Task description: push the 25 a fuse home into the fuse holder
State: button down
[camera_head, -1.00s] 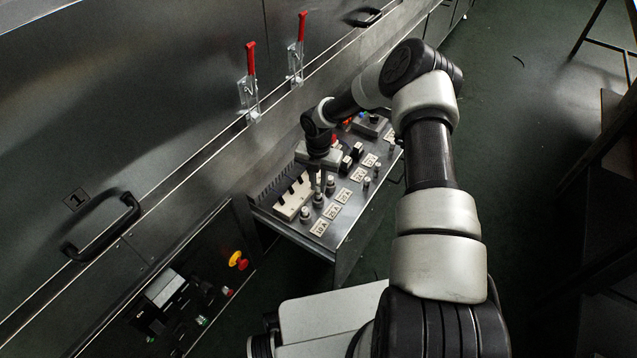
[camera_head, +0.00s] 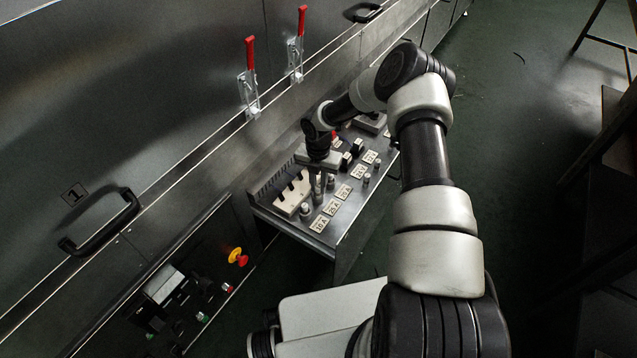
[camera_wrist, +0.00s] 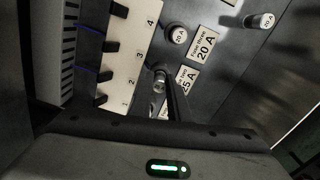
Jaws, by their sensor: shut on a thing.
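My gripper (camera_wrist: 168,88) is shut on the 25 A fuse (camera_wrist: 159,82), a small pale cylinder seen almost end-on beside a dark finger in the wrist view. The fuse stands at the place by the plate (camera_wrist: 187,79) marked "25 A". The fuse holder under it is hidden by the fuse and finger, so I cannot tell how deep the fuse sits.
A white block (camera_wrist: 133,60) with black levers, numbered 1 to 4, stands close on the left. A 20 A fuse (camera_wrist: 177,35) stands just beyond, another (camera_wrist: 261,20) to the right. Red-handled clamps (camera_head: 250,70) rise behind the panel (camera_head: 345,225).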

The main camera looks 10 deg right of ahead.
aim_at(318, 186)
jog(key=shift+f, duration=0.4)
jog(key=c, duration=1.6)
grip_release()
jog(key=shift+f, duration=0.1)
notch_tip(318, 186, up, 18)
jog(key=p, duration=0.4)
jog(key=shift+f+p, duration=0.25)
jog(key=shift+p, duration=0.1)
